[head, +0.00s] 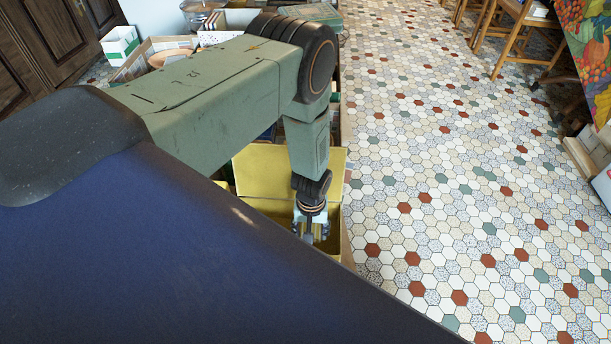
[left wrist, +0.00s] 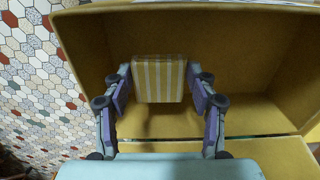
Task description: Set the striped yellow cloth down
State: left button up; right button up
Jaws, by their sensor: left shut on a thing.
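My left gripper (head: 310,234) reaches down into an open yellow box (head: 262,172) in the head view; its fingertips are hard to make out there. In the left wrist view it is shut on the striped yellow cloth (left wrist: 158,78), a small folded block with yellow and white stripes, held between the two fingers. The cloth is within the opening of the box (left wrist: 245,60), whose brown-yellow inner walls surround it. I cannot tell whether the cloth touches the box's floor. The cloth is not visible in the head view. My right gripper is not in view.
Boxes with assorted items, among them a green and white box (head: 119,46), stand at the back left near dark wooden doors (head: 50,45). Hexagon-tiled floor (head: 440,150) lies clear to the right. Wooden chairs (head: 515,35) and a colourful painting (head: 588,50) are at the far right.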

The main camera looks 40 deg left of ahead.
pick_arm(q)
notch_tip(320, 180, down, 6)
jog(key=b, duration=0.2)
jog(key=shift+b, duration=0.3)
jog(key=shift+w, duration=0.1)
jog(key=shift+r, duration=0.1)
jog(key=shift+f, duration=0.2)
jog(key=o, duration=0.8)
jog(key=shift+o, duration=0.2)
jog(key=shift+r, duration=0.15)
